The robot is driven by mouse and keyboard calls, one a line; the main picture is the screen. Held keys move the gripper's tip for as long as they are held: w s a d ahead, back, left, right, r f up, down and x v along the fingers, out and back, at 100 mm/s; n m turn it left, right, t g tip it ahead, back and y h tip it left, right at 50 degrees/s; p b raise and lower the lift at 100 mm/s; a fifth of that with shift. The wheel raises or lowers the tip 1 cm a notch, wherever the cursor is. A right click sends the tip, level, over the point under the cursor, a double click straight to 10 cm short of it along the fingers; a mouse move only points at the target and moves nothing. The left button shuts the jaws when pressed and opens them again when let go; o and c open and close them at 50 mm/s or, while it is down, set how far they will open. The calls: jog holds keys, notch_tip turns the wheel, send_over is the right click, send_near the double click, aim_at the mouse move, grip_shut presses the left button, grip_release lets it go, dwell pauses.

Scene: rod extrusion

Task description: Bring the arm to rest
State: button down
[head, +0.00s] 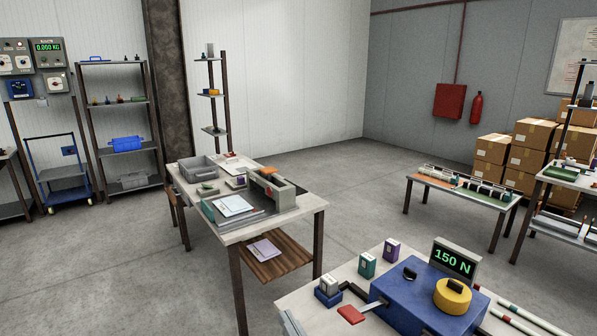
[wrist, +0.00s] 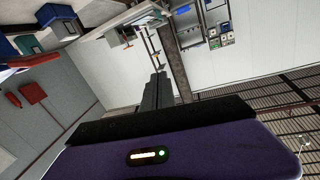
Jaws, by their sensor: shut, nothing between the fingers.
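My gripper (wrist: 158,90) shows in the wrist view as dark fingers rising from a black mount, above a purple body with a small lit panel. The fingers are together and hold nothing. They point across the room, with the white wall and a shelf post behind them, and touch nothing that I can see. In the head view neither my arm nor my gripper shows.
A table (head: 310,205) with a grey bin (head: 198,172) stands mid-room. Nearer, at lower right, a table holds a blue machine (head: 420,300) reading 150 N. Cardboard boxes (head: 530,132) are stacked at right. Open floor (head: 110,265) lies at left.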

jog(key=s+d+f+m+h, duration=0.1)
jog(key=s+d, duration=0.6)
jog(key=s, duration=0.7)
jog(key=s+d+f+m+h, duration=0.1)
jog(key=s+d+h, duration=0.3)
jog(key=s, duration=1)
jog(key=s+d+f+m+g+h, duration=0.1)
jog(key=s+d+f+h, duration=0.1)
jog(key=s+d, duration=0.9)
jog(key=s, duration=0.4)
jog(key=shift+f, duration=0.25)
jog(key=shift+r, duration=0.1)
